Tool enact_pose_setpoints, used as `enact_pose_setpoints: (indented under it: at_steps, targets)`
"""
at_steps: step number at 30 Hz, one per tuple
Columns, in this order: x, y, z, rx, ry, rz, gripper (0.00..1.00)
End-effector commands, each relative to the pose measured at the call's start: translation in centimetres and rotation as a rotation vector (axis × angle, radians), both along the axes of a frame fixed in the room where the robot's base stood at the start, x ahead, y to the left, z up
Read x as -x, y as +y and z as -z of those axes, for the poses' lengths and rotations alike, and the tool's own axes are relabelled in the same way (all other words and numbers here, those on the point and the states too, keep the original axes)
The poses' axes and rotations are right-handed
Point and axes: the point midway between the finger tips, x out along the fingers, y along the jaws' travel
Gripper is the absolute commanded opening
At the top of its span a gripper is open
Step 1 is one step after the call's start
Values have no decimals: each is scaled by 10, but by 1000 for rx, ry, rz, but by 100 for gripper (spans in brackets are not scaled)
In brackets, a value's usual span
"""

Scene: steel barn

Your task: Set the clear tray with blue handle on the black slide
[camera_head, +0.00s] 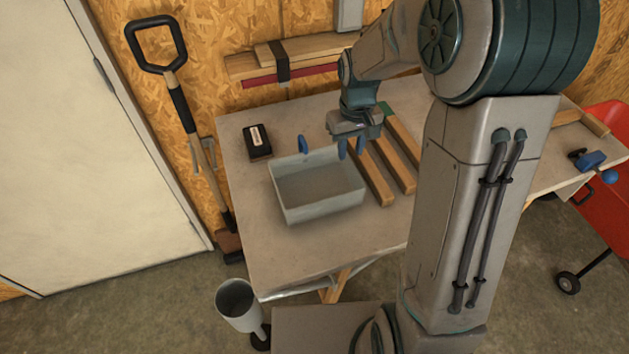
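A pale grey, see-through-looking open tray (318,208) stands on the workbench, left of centre, and looks empty. A small blue piece (302,144) shows just behind its back rim; I cannot tell whether it is the tray's handle. A small black block with a white label (257,143) lies at the back left of the bench, apart from the tray; it is the only thing that could be the black slide. My gripper (352,148) points down above the tray's back right corner. Its two blue fingers are apart, with nothing seen between them.
Wooden bars (374,172) lie just right of the tray. A blue clamp (590,160) is at the bench's far right. A shovel (180,100) leans on the wall. A grey cup-shaped container (238,305) is below the front left. The bench (262,235) is bare left of the tray.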

Motion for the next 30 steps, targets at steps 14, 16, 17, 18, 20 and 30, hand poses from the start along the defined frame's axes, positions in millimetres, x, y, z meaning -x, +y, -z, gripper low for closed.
enact_pose_setpoints:
  at_steps: [14, 16, 17, 18, 20, 30]
  targets:
    - [5, -3, 52, 0, 1, 0, 29]
    - [5, -3, 54, 0, -1, 0, 29]
    - [5, -3, 54, 0, -1, 0, 29]
    - [5, -3, 54, 0, -1, 0, 29]
    - [5, -3, 54, 0, -1, 0, 29]
    - [5, -3, 54, -1, -2, 1, 0]
